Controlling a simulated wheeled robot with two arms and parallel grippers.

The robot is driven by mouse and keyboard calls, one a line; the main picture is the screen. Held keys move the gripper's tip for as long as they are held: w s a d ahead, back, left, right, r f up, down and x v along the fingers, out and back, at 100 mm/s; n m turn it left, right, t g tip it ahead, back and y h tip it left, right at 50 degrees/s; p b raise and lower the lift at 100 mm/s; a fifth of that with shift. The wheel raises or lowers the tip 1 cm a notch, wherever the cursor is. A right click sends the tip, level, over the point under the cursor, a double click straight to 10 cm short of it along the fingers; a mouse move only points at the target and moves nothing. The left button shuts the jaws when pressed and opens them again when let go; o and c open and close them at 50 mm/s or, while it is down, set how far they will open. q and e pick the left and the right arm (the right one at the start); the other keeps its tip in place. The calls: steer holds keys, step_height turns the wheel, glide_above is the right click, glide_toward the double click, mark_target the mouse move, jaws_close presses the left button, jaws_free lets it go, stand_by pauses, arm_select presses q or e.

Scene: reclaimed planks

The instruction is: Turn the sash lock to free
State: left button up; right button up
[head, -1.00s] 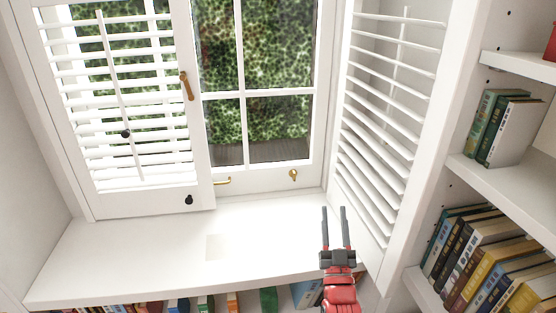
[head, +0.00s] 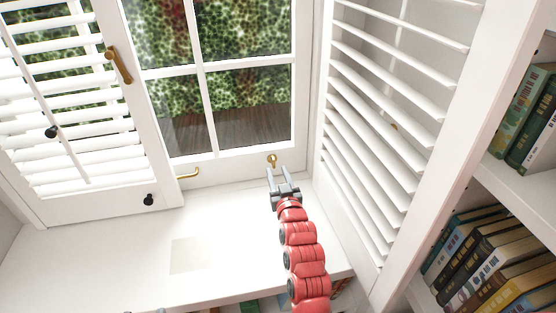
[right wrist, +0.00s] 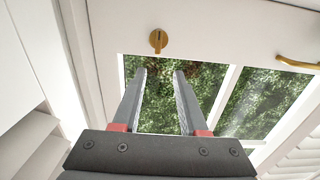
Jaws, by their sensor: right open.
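A small brass turn-piece with a round head and short tab (head: 272,159), which looks like the sash lock, sits on the white lower rail of the window. It also shows in the right wrist view (right wrist: 158,40), beyond the fingertips. My right gripper (head: 277,173) is open and empty, with its fingers pointing at this piece and apart from it. In the right wrist view the two parallel fingers (right wrist: 160,74) are spread, with nothing between them. A brass handle (head: 187,175) is on the same rail to the left. My left gripper is out of view.
A louvred shutter (head: 375,140) stands open close on the right. The white sill (head: 120,245) is clear. Bookshelves (head: 500,250) stand at the right.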

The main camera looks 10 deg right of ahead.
mark_target(272, 153)
steer(key=w, duration=0.5)
steer(key=shift+w+d+f, duration=0.3)
steer(key=shift+d, duration=0.1)
steer(key=shift+w, duration=0.95)
steer(key=shift+s+f, duration=0.1)
steer(key=shift+s, duration=0.05)
jaws_close()
